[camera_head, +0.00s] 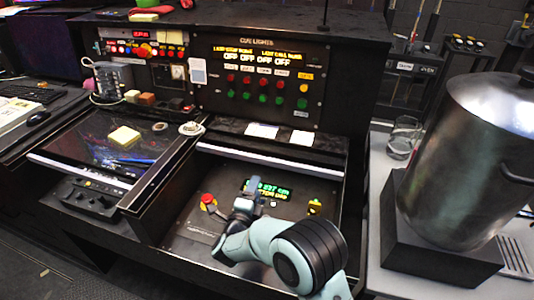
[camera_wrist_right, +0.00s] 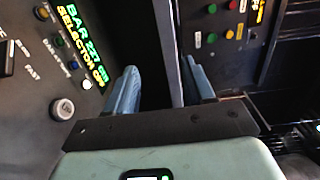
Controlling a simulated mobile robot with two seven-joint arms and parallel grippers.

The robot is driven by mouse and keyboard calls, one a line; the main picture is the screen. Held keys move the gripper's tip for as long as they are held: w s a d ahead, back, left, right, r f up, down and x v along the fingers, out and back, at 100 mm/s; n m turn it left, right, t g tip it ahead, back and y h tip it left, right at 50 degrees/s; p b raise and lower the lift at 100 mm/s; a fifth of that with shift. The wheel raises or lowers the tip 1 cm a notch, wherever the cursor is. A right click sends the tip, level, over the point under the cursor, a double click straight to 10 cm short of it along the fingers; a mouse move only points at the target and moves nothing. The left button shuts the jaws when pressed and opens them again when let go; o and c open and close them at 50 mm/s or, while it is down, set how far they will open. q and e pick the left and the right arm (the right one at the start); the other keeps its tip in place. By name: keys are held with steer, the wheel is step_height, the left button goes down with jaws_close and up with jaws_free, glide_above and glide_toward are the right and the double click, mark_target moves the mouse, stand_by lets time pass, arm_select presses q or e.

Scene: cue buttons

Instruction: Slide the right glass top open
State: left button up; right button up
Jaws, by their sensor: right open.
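The right glass top is a dark pane with a pale front edge strip (camera_head: 270,159). It sits toward the back of the right bay, and the control panel (camera_head: 185,238) in front of it is uncovered. My right gripper (camera_head: 253,184) is over that panel, in front of the strip, near the green display (camera_head: 272,189). In the right wrist view its two blue fingers (camera_wrist_right: 160,80) are apart, with a thin straight edge showing between them. I cannot tell whether they touch it. My left gripper is out of view.
A red knob (camera_head: 208,201) and a yellow button (camera_head: 314,206) flank the display. The left glass top (camera_head: 80,150) carries a yellow note pad (camera_head: 124,137). White papers (camera_head: 262,130) lie behind the right bay. A large metal pot (camera_head: 465,160) stands at the right.

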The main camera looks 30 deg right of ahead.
mark_target(264, 163)
steer(key=shift+h, duration=0.4)
steer(key=x, duration=1.2)
steer(key=shift+w+r+p, duration=0.3)
steer(key=shift+w+r, duration=0.05)
steer(key=shift+w, duration=0.05)
steer(key=shift+c, duration=0.3)
jaws_close()
steer(key=shift+d, duration=0.1)
